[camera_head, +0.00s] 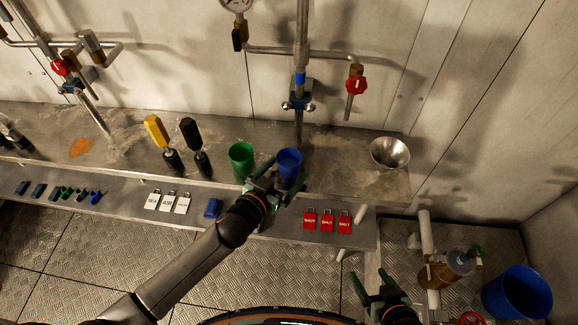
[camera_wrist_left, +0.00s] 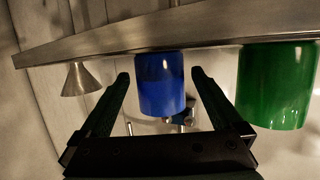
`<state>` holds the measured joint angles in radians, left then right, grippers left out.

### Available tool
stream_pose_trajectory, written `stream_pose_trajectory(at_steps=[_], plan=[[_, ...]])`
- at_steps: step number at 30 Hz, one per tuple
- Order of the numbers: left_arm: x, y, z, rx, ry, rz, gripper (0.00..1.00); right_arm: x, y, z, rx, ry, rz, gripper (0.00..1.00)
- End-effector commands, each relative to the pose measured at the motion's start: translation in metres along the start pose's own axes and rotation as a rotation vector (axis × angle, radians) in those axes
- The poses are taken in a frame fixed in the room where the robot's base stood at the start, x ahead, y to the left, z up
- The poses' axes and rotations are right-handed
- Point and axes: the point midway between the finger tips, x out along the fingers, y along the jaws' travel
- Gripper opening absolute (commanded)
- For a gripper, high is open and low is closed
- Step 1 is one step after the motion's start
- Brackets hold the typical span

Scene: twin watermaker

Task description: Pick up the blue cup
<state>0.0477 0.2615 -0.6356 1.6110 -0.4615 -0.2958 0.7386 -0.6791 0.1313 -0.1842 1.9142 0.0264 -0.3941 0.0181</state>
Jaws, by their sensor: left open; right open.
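The blue cup (camera_head: 288,165) stands on the metal counter, just right of the green cup (camera_head: 242,158). My left gripper (camera_head: 279,182) is at the front of the blue cup, with its jaws open. In the left wrist view the blue cup (camera_wrist_left: 161,85) shows between the two open fingers (camera_wrist_left: 160,88); I cannot tell whether they touch it. The green cup (camera_wrist_left: 275,85) is outside the fingers, close to the right one. My right gripper (camera_head: 382,290) is open and empty, low at the right, away from the counter.
A metal funnel (camera_head: 390,152) is on the counter at the right. Red tags (camera_head: 327,221) and white tags (camera_head: 168,202) lie along the front ledge. A vertical pipe (camera_head: 300,70) rises behind the blue cup. A brass valve (camera_head: 440,272) and a blue bucket (camera_head: 517,294) are at lower right.

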Motion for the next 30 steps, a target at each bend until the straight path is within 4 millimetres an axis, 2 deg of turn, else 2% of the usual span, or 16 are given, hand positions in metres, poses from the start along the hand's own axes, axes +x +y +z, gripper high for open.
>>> stream_pose_trajectory(at_steps=[3,6,14,30], plan=[[0.015,0.0,0.001,0.001,0.0,0.0,1.0,0.001,0.0,0.002,0.0,0.0,0.0,0.77],[0.022,0.0,0.001,0.0,0.0,0.0,1.0,0.002,0.0,0.002,0.0,0.0,0.0,0.77],[0.023,0.0,0.001,0.0,-0.001,0.0,1.0,0.002,0.0,0.002,0.0,0.0,0.0,0.77],[0.023,0.0,0.001,0.001,-0.001,0.0,0.4,0.002,0.0,0.002,0.0,0.0,0.0,0.77]])
